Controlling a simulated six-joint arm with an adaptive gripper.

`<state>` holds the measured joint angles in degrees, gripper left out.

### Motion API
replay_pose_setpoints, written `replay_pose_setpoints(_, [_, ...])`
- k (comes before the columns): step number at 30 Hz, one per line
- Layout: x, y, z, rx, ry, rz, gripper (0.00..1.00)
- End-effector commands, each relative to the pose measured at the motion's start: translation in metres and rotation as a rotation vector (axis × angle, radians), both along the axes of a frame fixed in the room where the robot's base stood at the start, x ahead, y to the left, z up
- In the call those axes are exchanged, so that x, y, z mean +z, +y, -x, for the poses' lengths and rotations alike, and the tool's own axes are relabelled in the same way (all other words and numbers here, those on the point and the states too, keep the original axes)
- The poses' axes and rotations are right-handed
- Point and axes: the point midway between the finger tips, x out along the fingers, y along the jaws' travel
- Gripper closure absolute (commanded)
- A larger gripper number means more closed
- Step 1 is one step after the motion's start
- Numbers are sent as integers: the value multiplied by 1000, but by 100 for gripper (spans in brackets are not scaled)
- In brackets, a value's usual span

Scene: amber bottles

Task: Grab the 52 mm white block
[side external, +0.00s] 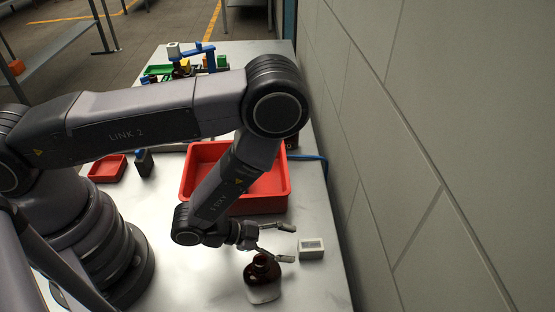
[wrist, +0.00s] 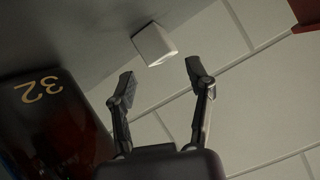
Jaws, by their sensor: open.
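The white block (side external: 311,248) sits on the pale table near its right edge, with a small grey mark on its upper part. My gripper (side external: 289,243) is open, its two fingers spread and pointing at the block from the left. The block is just beyond the fingertips, not between them. In the wrist view the block (wrist: 154,45) shows ahead of the open gripper (wrist: 160,75), roughly in line with the gap. Nothing is held.
An amber bottle (side external: 262,278) stands close beside the near finger. A dark reddish-brown surface marked 32 (wrist: 45,120) fills the wrist view's left. A large red bin (side external: 283,193) stands behind my wrist, and a small red tray (side external: 107,168) farther left. The wall is right.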

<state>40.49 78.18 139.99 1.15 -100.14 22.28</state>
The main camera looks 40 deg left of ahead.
Motion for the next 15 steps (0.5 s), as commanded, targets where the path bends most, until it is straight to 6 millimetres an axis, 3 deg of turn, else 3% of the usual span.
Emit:
replay_pose_setpoints(9, [-22,-28,-32,1,-1,1,47])
replay_pose_setpoints(15, [-27,-35,-40,1,1,0,47])
